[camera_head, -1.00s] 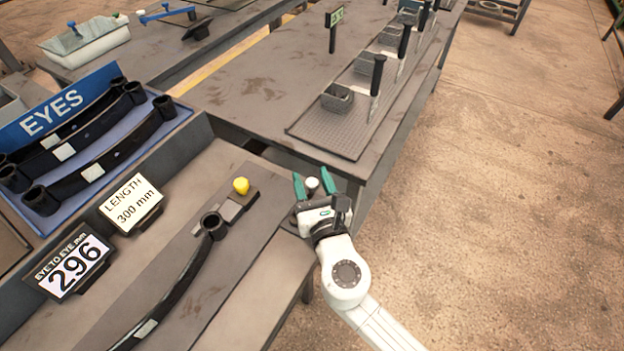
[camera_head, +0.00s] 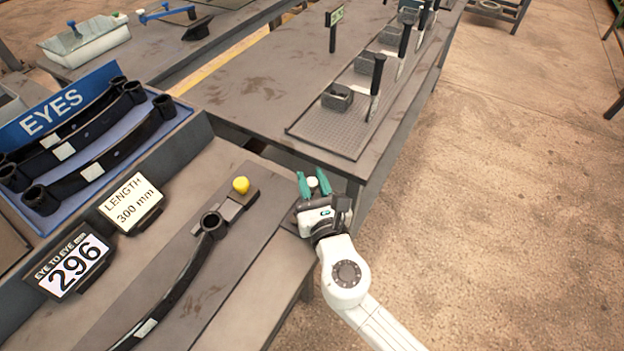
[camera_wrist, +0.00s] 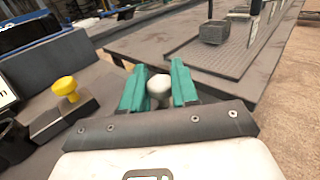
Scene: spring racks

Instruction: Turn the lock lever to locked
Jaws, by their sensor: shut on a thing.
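The lock lever shows only as a pale round knob (camera_head: 312,182) at the right end of the gauge bench; it also shows in the wrist view (camera_wrist: 159,86). The rest of the lever is hidden behind my gripper, so its angle cannot be told. My gripper (camera_head: 314,183) has its two green fingers on either side of the knob, shut on it. In the wrist view the fingers (camera_wrist: 159,88) flank the knob closely.
A yellow knob (camera_head: 241,185) stands on a sliding block left of my gripper. A dark leaf spring (camera_head: 180,285) lies on the bench. Displays read 296 (camera_head: 75,263) and LENGTH 300 mm (camera_head: 132,205). A table with a ribbed mat (camera_head: 330,135) stands behind; open floor lies right.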

